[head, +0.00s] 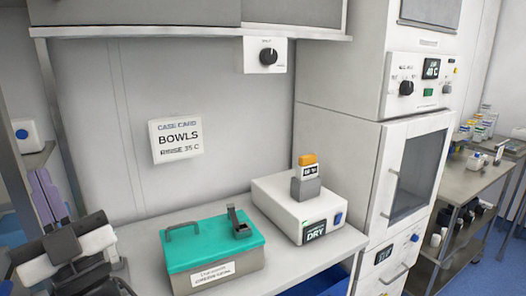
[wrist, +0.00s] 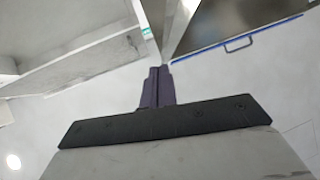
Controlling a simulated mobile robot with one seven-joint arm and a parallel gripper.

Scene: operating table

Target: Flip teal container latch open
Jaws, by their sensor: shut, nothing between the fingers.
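The teal container (head: 213,254) sits on the counter in the head view, with a teal lid, a grey carry handle at the left and a white label on its front. Its grey latch (head: 238,222) stands up at the right end of the lid. The container is not in the wrist view.
A white device (head: 290,212) with a DRY display and an orange-topped item stands right of the container. A wall card (head: 175,138) reads BOWLS. A tall white cabinet (head: 370,170) bounds the right side. A shelf overhangs the counter. The counter in front of the device is clear.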

